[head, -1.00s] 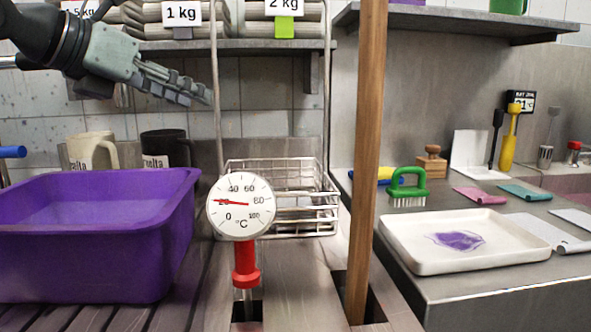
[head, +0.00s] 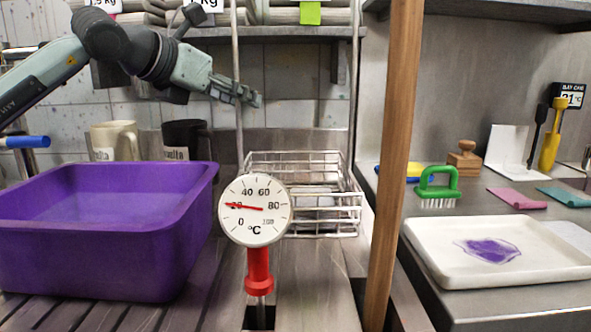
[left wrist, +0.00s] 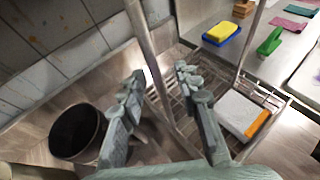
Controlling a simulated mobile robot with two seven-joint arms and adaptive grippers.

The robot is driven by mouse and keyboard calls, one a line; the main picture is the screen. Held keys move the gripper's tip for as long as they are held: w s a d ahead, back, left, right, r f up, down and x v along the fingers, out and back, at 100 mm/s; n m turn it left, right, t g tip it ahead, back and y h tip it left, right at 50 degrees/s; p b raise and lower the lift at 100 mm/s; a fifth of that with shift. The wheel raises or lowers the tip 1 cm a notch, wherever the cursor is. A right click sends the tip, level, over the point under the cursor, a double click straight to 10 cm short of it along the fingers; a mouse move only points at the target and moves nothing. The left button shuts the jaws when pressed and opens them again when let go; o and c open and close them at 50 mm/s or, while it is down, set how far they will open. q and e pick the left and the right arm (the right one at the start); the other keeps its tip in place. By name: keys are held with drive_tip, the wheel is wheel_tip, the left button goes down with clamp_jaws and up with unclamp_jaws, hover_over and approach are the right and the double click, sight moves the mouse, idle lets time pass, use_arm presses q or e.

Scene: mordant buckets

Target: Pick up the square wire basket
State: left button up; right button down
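The square wire basket (head: 338,216) stands on the counter behind a round dial thermometer (head: 255,210), which hides its left front. Tall thin rods rise from its sides, one at the left (head: 237,90). A white block with an orange edge (left wrist: 243,113) lies in the basket in the left wrist view. My left gripper (head: 256,97) is above the basket, across the left rod. In the left wrist view its fingers (left wrist: 158,78) are apart, with a metal rod (left wrist: 160,70) appearing between them; contact is not visible. My right gripper is not in view.
A purple tub (head: 105,235) stands at the left, with a cream mug (head: 115,141) and a dark mug (head: 185,138) behind. A wooden post (head: 397,150) stands close right of the basket. A shelf (head: 290,33) hangs above. A white tray (head: 440,262) lies at right.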

use_arm(q)
clamp_jaws()
idle(0.4)
drive_tip(key=shift+r, duration=0.2)
drive_tip(key=shift+r, duration=0.1)
